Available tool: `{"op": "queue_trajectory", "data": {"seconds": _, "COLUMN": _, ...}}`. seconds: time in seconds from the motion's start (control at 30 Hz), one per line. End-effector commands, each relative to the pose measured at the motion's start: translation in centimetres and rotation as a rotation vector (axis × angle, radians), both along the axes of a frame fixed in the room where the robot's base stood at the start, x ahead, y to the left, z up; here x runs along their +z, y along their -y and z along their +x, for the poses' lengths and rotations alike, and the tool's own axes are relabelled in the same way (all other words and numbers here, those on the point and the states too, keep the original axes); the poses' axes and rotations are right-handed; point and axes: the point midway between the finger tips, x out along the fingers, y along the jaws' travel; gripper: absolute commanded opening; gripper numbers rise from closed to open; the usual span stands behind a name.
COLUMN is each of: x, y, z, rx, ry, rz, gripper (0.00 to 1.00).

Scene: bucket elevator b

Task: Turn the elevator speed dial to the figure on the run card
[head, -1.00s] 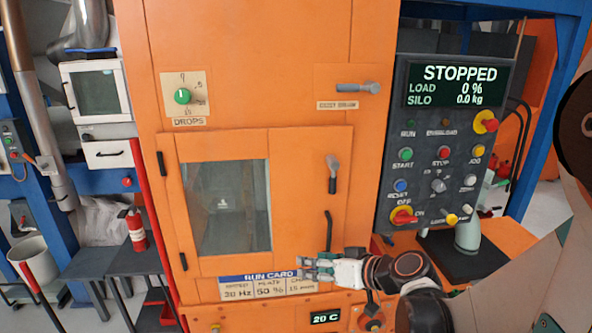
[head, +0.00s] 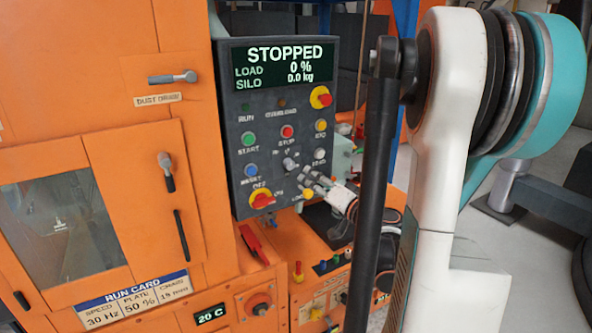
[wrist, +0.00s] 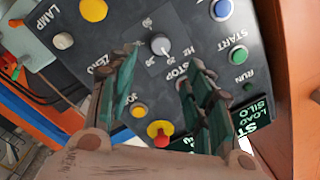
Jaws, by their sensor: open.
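The elevator speed dial is a small grey knob (head: 290,164) in the middle of the dark control panel (head: 237,103). In the wrist view the knob (wrist: 160,45) shows between my fingertips, beyond them, beside an "Hz" mark; its exact setting is too small to read. The run card (head: 133,300) below the window door reads speed 30 Hz and plate 50 %. My gripper (head: 312,182) is open and empty in front of the panel's lower right part. In the wrist view my gripper (wrist: 163,68) points at the panel, which looks turned upside down.
The green start button (head: 249,139), red stop button (head: 287,131), blue reset button (head: 251,170) and red-yellow off switch (head: 262,199) surround the dial. The display (head: 283,65) reads STOPPED. An orange bench (head: 325,235) lies below the panel.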

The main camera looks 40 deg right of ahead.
Motion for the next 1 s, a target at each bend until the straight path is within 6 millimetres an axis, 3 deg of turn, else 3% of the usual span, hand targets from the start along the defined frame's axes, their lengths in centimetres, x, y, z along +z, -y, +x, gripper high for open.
{"op": "queue_trajectory", "data": {"seconds": 0.3, "x": -0.2, "y": 0.8, "z": 6.3, "rx": 0.004, "ry": -0.001, "rz": -0.001, "gripper": 0.47}}
{"op": "queue_trajectory", "data": {"seconds": 0.5, "x": -0.1, "y": 1.3, "z": 9.0, "rx": 0.002, "ry": -0.001, "rz": -0.001, "gripper": 0.47}}
{"op": "queue_trajectory", "data": {"seconds": 0.97, "x": 0.0, "y": 1.5, "z": 10.2, "rx": 0.001, "ry": -0.001, "rz": -0.001, "gripper": 0.47}}
{"op": "queue_trajectory", "data": {"seconds": 1.0, "x": 0.0, "y": 1.5, "z": 10.1, "rx": 0.001, "ry": -0.001, "rz": -0.001, "gripper": 0.4}}
